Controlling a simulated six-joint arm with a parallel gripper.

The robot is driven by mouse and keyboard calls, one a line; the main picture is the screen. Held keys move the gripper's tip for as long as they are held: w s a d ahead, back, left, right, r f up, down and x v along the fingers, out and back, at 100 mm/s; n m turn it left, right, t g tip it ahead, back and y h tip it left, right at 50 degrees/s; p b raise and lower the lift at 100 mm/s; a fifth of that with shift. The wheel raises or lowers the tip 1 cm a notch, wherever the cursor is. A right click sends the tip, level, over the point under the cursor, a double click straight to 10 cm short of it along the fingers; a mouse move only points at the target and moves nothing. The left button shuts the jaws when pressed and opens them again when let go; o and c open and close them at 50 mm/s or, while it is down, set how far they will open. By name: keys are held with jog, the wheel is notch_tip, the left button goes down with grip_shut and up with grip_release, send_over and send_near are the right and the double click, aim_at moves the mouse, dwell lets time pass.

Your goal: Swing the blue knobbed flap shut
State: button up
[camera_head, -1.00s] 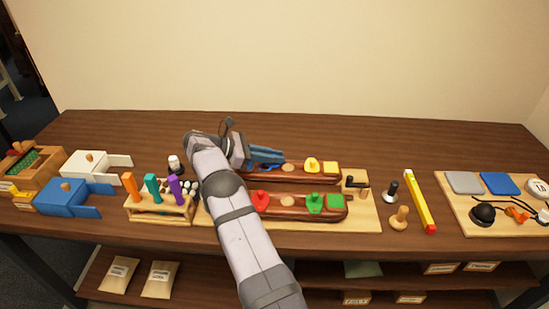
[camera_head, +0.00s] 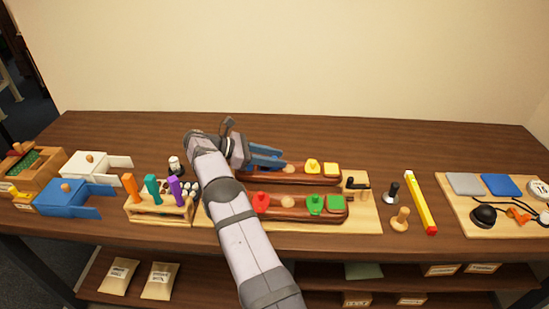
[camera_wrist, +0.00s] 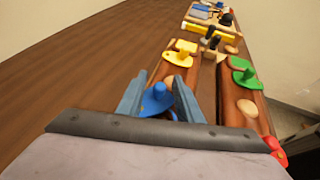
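The blue knobbed flap (camera_wrist: 157,100) is at the near end of the rear wooden bar (camera_wrist: 186,68) in the wrist view. My gripper (camera_wrist: 160,80) is open, one blue-grey finger on each side of the blue knob. Both fingers look apart from the knob. In the head view my gripper (camera_head: 272,157) is over the left part of the rear bar (camera_head: 300,179). There my wrist and fingers mostly hide the blue flap. Whether it lies flat against the bar cannot be told.
A yellow knobbed flap (camera_head: 312,166) sits farther right on the rear bar. The front bar (camera_head: 288,213) carries red (camera_head: 260,202) and green (camera_head: 315,204) knobbed flaps. A peg rack (camera_head: 160,207) stands left. The table behind the bars is clear.

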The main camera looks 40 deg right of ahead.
aim_at(275, 157)
notch_tip(275, 157, up, 10)
dwell(0.7)
